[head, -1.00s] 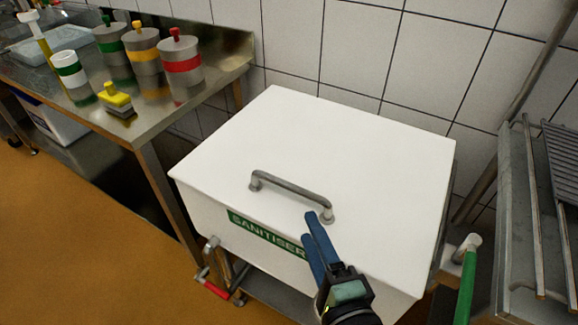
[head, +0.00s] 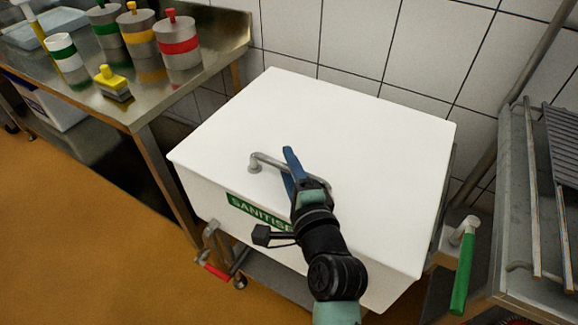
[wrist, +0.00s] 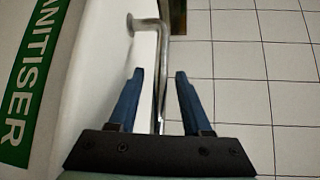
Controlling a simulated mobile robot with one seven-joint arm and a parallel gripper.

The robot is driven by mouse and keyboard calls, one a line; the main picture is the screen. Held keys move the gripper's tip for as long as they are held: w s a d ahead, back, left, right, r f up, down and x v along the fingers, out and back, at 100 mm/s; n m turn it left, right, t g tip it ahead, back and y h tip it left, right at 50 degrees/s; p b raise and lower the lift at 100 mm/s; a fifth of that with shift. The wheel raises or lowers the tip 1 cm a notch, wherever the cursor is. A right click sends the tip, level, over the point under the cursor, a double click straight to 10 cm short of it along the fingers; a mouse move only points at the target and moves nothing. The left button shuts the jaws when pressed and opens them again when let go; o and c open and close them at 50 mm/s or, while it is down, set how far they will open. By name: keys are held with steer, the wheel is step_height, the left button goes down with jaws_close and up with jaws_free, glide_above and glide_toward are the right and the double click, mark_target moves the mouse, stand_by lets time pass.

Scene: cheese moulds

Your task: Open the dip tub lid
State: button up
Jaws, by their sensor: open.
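The dip tub is a white box with a green SANITISER label (head: 250,213) on its front. Its white lid (head: 330,115) lies flat and closed. A grey bar handle (head: 268,160) stands near the lid's front edge; its right part is hidden behind my gripper in the head view. My gripper (head: 288,168) is at the handle, with blue fingers open. In the wrist view, the handle bar (wrist: 160,85) runs between the two open fingers (wrist: 154,75), with a gap visible on each side.
A steel table (head: 150,105) at the left holds moulds with green, yellow and red bands. A red-handled tap (head: 214,270) sticks out at the tub's lower left. A rack with a green handle (head: 464,270) stands close at the right. A tiled wall (head: 350,40) is behind.

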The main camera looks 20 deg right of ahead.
steer(key=shift+c, duration=0.3)
jaws_close()
stand_by(1.2)
